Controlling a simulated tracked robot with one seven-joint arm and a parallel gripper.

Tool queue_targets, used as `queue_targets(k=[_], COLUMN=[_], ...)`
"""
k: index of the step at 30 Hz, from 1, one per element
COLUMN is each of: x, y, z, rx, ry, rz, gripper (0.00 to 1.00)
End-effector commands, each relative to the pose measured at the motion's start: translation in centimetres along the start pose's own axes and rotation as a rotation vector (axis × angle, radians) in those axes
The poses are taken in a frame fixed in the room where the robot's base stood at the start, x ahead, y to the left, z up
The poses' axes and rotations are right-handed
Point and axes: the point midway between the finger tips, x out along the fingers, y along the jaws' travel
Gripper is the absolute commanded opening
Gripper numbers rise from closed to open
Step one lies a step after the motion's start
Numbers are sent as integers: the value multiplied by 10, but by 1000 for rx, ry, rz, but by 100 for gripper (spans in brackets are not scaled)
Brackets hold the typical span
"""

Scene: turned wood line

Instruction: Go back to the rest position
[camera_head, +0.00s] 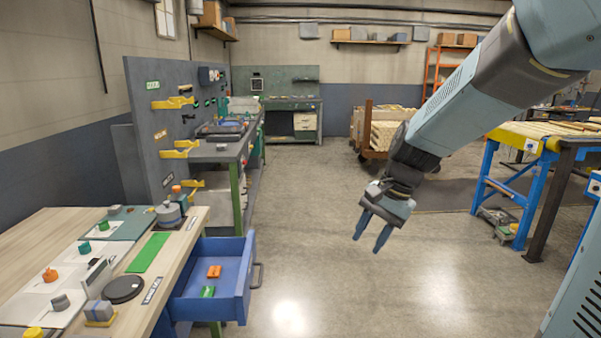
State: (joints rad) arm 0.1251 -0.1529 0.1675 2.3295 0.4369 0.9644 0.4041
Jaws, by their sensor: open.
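My gripper (371,240) hangs from my arm right of the middle of the view. Its two blue-grey fingers point down and stand apart, with nothing between them. It is over the open floor, to the right of the open blue drawer (243,291) and clear of it in the picture. My arm comes in from the upper right.
The drawer, pulled out of the wooden workbench (45,223), holds an orange piece (214,271) and a green piece (208,291). Small parts and a green strip (148,252) lie on the bench. A blue-legged table (487,160) stands right. The middle floor is clear.

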Motion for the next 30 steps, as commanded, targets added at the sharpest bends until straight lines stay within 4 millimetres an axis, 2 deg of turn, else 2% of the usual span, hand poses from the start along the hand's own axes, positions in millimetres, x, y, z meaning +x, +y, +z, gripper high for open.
queue_targets(k=[6, 18, 24, 30], x=[-37, -92, -110, -116], y=[27, 83, 106, 116], z=[20, 55, 67, 72], rx=[-191, -512, -628, -677], ry=[150, 407, 504, 543], rz=[30, 112, 152, 173], gripper=[40, 40, 40, 40])
